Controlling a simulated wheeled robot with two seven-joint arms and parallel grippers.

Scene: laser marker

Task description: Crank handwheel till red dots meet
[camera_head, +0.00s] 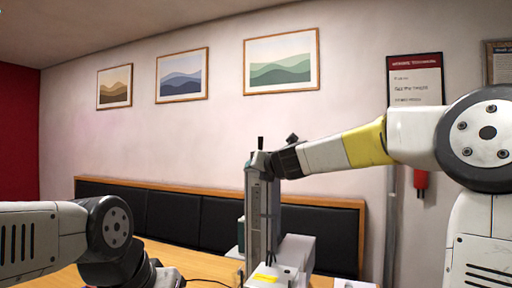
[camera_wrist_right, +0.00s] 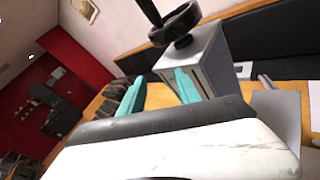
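The laser marker (camera_head: 262,215) stands on the wooden table, with a tall grey column and a white base. Its black handwheel (camera_wrist_right: 176,25) sits on top of the column, with an upright crank handle (camera_wrist_right: 148,10); in the head view the handle (camera_head: 260,143) shows as a small dark post. My right gripper (camera_wrist_right: 160,88) has its two teal fingers spread apart with nothing between them. The handwheel lies just beyond and above the fingertips, seemingly not touched. My left arm comes in low at the left of the head view; its gripper fingers are out of sight. No red dots can be made out.
The wooden table (camera_head: 190,262) carries a dark cable (camera_head: 208,281) left of the machine. A black padded bench (camera_head: 180,212) runs along the wall behind. A white box-like part (camera_head: 297,250) stands beside the column. The space above the table left of the column is clear.

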